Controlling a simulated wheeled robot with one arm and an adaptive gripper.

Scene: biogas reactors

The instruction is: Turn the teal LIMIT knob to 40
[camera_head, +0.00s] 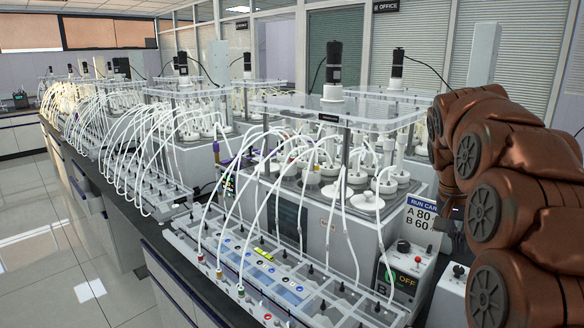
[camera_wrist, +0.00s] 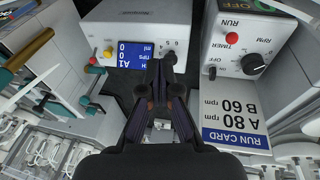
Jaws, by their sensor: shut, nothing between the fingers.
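No teal knob and no LIMIT label can be made out in either view. In the wrist view, my gripper (camera_wrist: 164,65) is shut and empty, its dark fingertips over the front of a white box (camera_wrist: 140,12). The box also has a blue display (camera_wrist: 131,54), a red button (camera_wrist: 108,54) and a yellow button (camera_wrist: 93,60). In the head view, my arm covers the right side.
A control box (camera_wrist: 250,40) with a black RPM knob (camera_wrist: 257,63) and red button stands right of my gripper. Its run card (camera_wrist: 232,123) reads A 80, B 60. Tubed reactors (camera_head: 335,130) crowd the bench (camera_head: 150,235); floor at left is clear.

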